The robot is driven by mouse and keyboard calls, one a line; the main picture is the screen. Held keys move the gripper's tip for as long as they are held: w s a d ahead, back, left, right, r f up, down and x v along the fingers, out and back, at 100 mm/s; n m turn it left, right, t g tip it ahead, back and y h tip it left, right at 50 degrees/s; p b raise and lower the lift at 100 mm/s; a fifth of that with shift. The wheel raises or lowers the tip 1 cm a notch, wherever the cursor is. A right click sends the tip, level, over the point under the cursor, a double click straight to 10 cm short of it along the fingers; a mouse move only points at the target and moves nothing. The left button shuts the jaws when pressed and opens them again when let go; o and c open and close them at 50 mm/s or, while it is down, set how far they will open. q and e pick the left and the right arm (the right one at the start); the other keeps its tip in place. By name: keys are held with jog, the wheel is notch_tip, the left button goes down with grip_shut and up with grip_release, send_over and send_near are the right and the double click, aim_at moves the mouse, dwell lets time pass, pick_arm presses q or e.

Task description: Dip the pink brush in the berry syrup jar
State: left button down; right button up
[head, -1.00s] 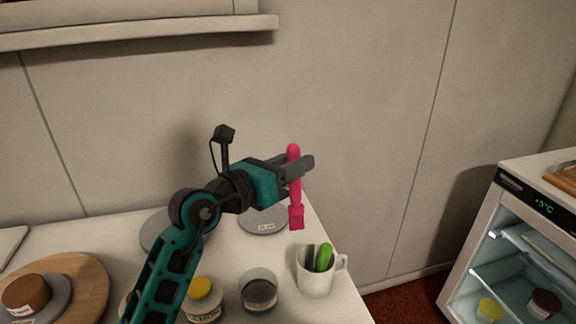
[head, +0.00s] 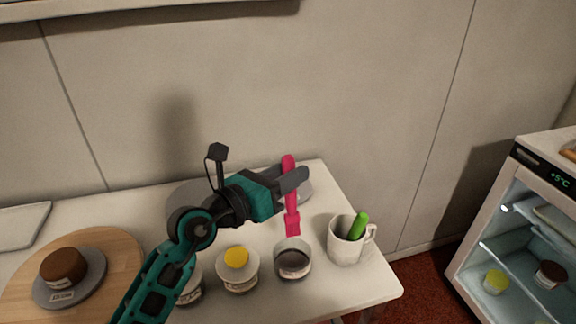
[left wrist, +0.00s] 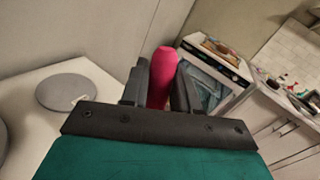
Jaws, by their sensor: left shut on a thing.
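My left gripper (head: 290,180) is shut on the pink brush (head: 291,222) and holds it upright, bristle end down, above the table. The brush handle (left wrist: 162,76) also shows between the fingers in the left wrist view. In the head view the brush head appears just above and behind a glass jar of dark syrup (head: 293,262); its label is too small to read, so I cannot tell for sure that it is the berry one. The brush looks clear of the jar. My right gripper is not in view.
A white mug (head: 343,249) with a green-handled tool stands right of the dark jar. A jar with yellow contents (head: 238,272) stands left of it, another jar (head: 190,287) beside my arm. A brown cake (head: 63,266) sits at the left. An open fridge (head: 520,235) stands right.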

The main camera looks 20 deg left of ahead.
aim_at(288, 195)
pick_arm(q)
jog(key=shift+f, duration=0.9)
notch_tip(288, 195, down, 3)
jog(key=b, duration=0.3)
jog(key=shift+f+b, duration=0.1)
jog(key=shift+b, duration=0.3)
notch_tip(288, 195, down, 5)
jog(key=b, duration=0.3)
jog(key=shift+f+b, duration=0.1)
jog(key=shift+b, duration=0.2)
